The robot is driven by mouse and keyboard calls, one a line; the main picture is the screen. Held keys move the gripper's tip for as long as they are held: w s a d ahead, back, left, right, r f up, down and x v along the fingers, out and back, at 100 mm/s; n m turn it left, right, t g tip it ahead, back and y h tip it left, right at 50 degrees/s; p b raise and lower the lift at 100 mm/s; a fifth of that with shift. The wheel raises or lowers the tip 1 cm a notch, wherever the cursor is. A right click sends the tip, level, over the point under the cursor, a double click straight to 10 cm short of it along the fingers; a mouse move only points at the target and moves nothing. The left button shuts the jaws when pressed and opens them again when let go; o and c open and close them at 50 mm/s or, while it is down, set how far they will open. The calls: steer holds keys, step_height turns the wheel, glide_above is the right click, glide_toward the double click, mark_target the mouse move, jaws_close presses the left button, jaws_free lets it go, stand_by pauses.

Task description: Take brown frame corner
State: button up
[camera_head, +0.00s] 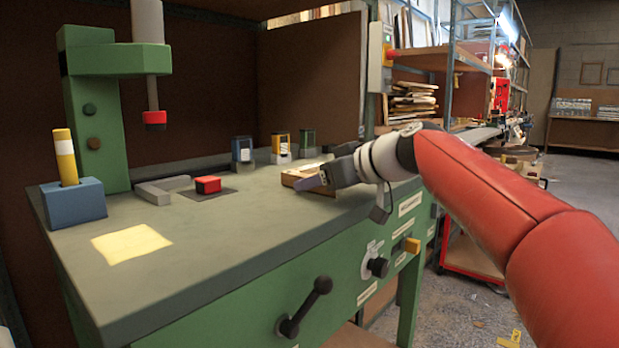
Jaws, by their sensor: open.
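The brown frame corner (290,178) lies on the grey-green bench top near its right part, partly hidden by my gripper. My gripper (305,184) reaches in from the right, low over the bench, with its fingers at the brown frame corner. It is open. Whether a finger touches the piece cannot be told from this view.
A grey frame corner (160,189) lies at the left beside a red block (208,184). A green press (98,110) and a blue holder (75,203) stand at the far left. Several small containers (281,148) stand behind my gripper.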

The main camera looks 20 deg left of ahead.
steer(key=shift+a, duration=0.2)
steer(key=c, duration=1.1)
